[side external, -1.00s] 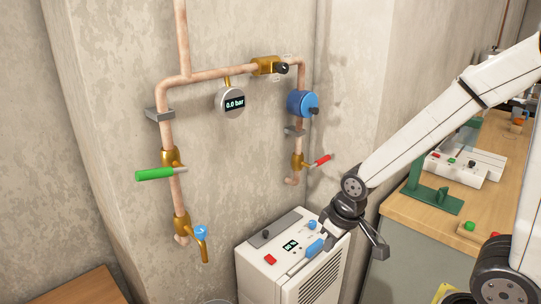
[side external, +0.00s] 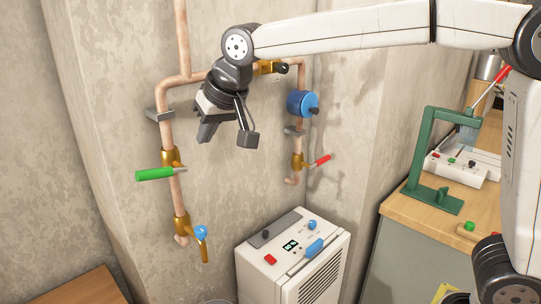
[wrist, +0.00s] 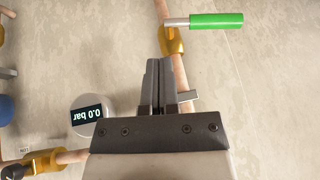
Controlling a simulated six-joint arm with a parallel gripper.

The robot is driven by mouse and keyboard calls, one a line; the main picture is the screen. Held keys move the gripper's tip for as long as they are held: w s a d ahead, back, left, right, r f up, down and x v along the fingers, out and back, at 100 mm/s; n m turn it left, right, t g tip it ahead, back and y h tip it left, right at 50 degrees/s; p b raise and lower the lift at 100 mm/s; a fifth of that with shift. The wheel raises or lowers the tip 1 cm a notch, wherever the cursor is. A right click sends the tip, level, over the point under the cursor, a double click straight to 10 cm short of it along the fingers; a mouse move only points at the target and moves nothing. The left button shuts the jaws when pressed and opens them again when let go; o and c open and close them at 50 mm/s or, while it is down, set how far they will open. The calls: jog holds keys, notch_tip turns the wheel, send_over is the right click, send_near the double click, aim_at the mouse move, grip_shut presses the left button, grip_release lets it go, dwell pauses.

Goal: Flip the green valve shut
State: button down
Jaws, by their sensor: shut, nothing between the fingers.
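The green valve handle (side external: 155,174) sticks out to the left, roughly level and across the vertical copper pipe, from a brass valve body (side external: 170,158). In the wrist view the green handle (wrist: 215,20) lies at the top, pointing right from the brass body (wrist: 171,40). My gripper (side external: 205,132) is in front of the wall, up and to the right of the green handle and apart from it. In the wrist view my gripper (wrist: 160,65) shows its two fingers together and empty, with the handle beyond their tips. My gripper hides part of the upper pipework and the gauge in the side view.
A red-handled valve (side external: 320,160) and blue round fitting (side external: 302,104) sit on the right pipe. A blue-knobbed tap (side external: 201,232) is below the green valve. A white machine (side external: 290,262) stands on the right.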

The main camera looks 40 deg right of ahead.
jog(key=a+r, duration=0.5)
jog(key=r, duration=0.3)
send_over(152, 172)
jog(key=d, duration=0.2)
jog(key=shift+t+y, duration=0.4)
jog(key=f, duration=0.7)
jog(key=shift+w+d+f, duration=0.1)
jog(key=shift+w+f, duration=0.25)
jog(key=f, duration=0.2)
jog(key=shift+s+a+f, duration=0.2)
jog(key=shift+a+f, duration=0.15)
jog(key=shift+s+a+f, duration=0.15)
jog(key=shift+f, duration=0.5)
jog(key=shift+a+f, duration=0.6)
jog(key=shift+f, duration=0.2)
jog(key=shift+r, duration=0.2)
